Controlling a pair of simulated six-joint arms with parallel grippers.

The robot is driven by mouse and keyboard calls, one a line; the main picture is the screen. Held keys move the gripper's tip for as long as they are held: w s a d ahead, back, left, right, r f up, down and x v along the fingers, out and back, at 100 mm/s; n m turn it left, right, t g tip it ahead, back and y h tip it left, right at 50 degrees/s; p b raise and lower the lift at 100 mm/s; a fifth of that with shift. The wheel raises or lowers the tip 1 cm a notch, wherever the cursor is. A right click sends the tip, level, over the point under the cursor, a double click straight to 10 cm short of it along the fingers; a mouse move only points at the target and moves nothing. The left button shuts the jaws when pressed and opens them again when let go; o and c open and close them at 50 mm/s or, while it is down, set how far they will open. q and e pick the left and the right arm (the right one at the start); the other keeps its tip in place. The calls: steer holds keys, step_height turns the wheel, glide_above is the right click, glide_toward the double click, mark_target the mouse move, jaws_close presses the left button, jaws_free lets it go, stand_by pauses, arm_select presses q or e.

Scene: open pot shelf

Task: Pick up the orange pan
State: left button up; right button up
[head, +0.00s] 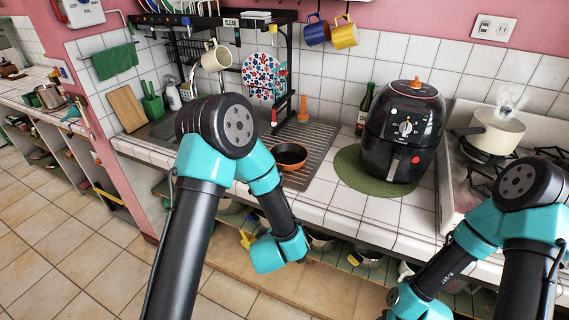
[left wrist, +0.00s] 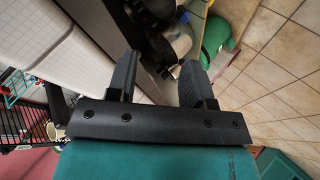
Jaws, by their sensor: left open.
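A round pan with an orange outside and a dark inside (head: 290,158) sits on the ribbed drainboard beside the sink in the head view. I cannot make out its handle. My left arm's wrist hangs in front of the counter, lower than this pan and apart from it. My left gripper (left wrist: 158,62) is open in the left wrist view, its two dark fingers apart with nothing clearly held. It points toward the shelf area under the counter. In the head view its fingers are hidden behind the wrist. My right gripper is out of view below the bottom edge.
A black air fryer (head: 401,131) stands on a green mat (head: 353,172). A cream pot (head: 495,131) steams on the stove at right. Dark and pale cookware fills the open shelf under the counter (head: 365,258). A green object (left wrist: 216,42) lies near the left fingers.

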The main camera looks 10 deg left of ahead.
arm_select(q)
steer(key=d+r+n+t+y, duration=0.1)
steer(key=d+r+n+y, duration=0.2)
steer(key=r, duration=0.4)
steer(key=s+d+r+n+t+y, duration=0.1)
steer(key=d+r+n+y, duration=0.3)
steer(key=r+n, duration=0.4)
steer(key=shift+d+r+t+y, duration=0.15)
steer(key=shift+r+t+y, duration=0.2)
steer(key=shift+t, duration=0.25)
steer(key=x, duration=1.2)
steer(key=shift+a+x, duration=0.2)
steer(key=shift+x, duration=2.55)
steer(key=shift+s, duration=0.2)
